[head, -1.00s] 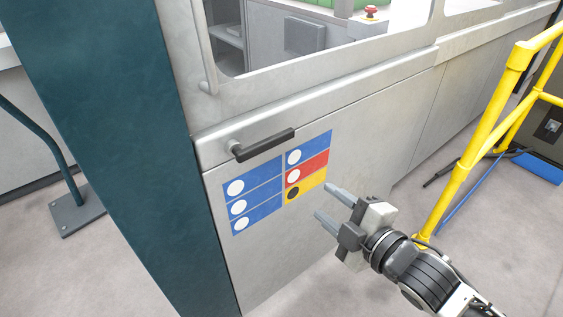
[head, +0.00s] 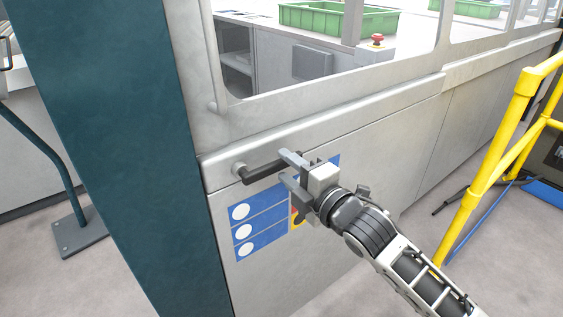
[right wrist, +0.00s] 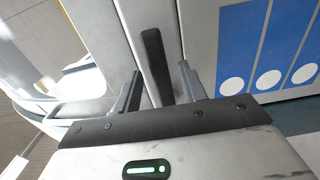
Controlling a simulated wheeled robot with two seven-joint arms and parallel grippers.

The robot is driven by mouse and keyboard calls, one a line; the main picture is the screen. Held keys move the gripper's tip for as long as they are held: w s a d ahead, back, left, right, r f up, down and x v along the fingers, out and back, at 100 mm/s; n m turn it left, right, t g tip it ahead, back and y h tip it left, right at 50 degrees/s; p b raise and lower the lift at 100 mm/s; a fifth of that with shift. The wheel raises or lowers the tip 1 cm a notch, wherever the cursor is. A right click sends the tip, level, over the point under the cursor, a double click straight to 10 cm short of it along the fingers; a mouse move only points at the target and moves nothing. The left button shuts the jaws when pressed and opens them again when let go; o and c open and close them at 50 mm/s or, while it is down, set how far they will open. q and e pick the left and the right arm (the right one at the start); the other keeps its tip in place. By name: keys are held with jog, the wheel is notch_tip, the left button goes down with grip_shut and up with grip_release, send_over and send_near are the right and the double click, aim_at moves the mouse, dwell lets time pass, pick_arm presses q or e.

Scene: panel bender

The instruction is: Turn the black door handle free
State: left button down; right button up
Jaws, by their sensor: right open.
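The black door handle (head: 262,172) sits on the grey machine door, below the window, with its round hub at the left end. My right gripper (head: 284,166) is open at the handle's free right end and hides that end in the head view. In the right wrist view the handle (right wrist: 155,60) runs between the two open fingers (right wrist: 157,88), with a gap to each finger. Neither finger clearly touches it. My left gripper is not in view.
A dark green post (head: 115,150) stands left of the door. Blue safety labels (head: 260,220) are below the handle, partly hidden by my right gripper. A yellow railing (head: 490,150) stands at the right. A red emergency button (head: 377,38) shows behind the window.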

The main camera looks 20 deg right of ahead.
jog(key=shift+x, duration=1.35)
grip_shut()
